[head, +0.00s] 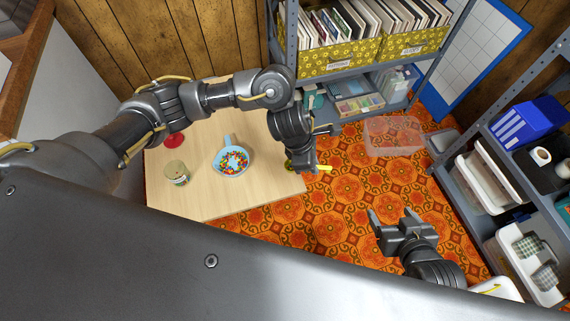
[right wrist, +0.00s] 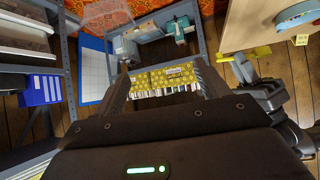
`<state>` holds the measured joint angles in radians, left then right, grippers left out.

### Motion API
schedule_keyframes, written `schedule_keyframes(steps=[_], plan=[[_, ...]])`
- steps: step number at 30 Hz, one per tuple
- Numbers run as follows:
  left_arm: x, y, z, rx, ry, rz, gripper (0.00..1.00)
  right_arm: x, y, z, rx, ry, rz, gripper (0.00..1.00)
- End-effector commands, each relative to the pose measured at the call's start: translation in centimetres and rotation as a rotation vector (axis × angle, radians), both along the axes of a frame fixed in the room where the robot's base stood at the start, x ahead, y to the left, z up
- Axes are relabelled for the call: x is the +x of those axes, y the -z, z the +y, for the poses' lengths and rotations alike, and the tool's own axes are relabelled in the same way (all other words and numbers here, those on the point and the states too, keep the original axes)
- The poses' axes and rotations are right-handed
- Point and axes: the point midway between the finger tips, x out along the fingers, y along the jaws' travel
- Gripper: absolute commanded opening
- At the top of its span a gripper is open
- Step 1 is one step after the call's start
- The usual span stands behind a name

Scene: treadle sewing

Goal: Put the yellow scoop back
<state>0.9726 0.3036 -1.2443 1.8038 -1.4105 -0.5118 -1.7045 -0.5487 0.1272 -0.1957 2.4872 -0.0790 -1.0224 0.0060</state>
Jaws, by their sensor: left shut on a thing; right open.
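My left gripper (head: 308,170) is shut on the yellow scoop (head: 325,168) by the right edge of the wooden table (head: 210,205). Only part of the scoop shows beyond the gripper. In the right wrist view the yellow scoop (right wrist: 256,52) also shows beside my left gripper (right wrist: 240,68). A light blue bowl (head: 218,168) with a handle, full of colourful small pieces, sits on the table. My right gripper (head: 392,220) is open and empty above the orange patterned carpet, to the right of the table.
A pale green tin (head: 177,175) and a red round thing (head: 174,140) are on the table. A grey shelf holds yellow boxes (head: 330,60) at the back. A clear bin (head: 394,138) stands on the carpet (head: 350,185). Another shelf with a blue file box (head: 525,124) stands at right.

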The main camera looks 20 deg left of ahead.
Motion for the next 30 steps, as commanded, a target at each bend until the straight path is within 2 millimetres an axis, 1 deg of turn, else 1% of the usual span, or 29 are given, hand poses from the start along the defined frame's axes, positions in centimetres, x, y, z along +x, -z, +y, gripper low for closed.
schedule_keyframes(steps=[1, 5, 6, 9, 12, 16, 22, 24, 27, 30], plan=[[0.6, 1.0, 1.5, 0.004, -0.009, 0.003, 0.0, 0.5, -0.2, 0.5, 0.013, -0.013, -0.043, 0.74], [2.2, 2.5, 4.5, 0.004, -0.008, 0.003, 0.0, 1.5, -1.8, 2.0, 0.055, -0.047, -0.163, 0.74], [2.4, 3.4, 5.1, 0.002, -0.006, 0.005, 0.0, 1.9, -2.4, 2.6, 0.074, -0.06, -0.214, 0.74], [3.1, 5.3, 6.4, 0.001, -0.004, 0.004, 0.0, 2.5, -4.4, 4.0, 0.124, -0.097, -0.34, 0.74], [3.7, 6.6, 7.4, 0.001, -0.002, 0.002, 0.0, 2.8, -6.0, 5.0, 0.162, -0.122, -0.433, 0.74], [4.1, 7.4, 8.1, 0.0, 0.001, 0.001, 0.0, 2.8, -7.2, 5.7, 0.193, -0.142, -0.501, 0.74], [4.2, 7.7, 8.3, 0.0, 0.0, 0.001, 0.0, 2.8, -7.7, 6.0, 0.205, -0.149, -0.526, 0.74], [4.4, 8.5, 8.9, 0.001, -0.001, 0.001, 0.0, 2.7, -8.2, 6.4, 0.223, -0.161, -0.565, 0.74], [4.3, 10.1, 8.7, -0.001, 0.001, 0.004, 0.0, 2.6, -9.5, 7.1, 0.259, -0.181, -0.64, 0.74], [4.4, 11.0, 8.7, 0.0, 0.001, 0.003, 0.0, 2.3, -10.5, 7.5, 0.287, -0.196, -0.694, 0.74]])
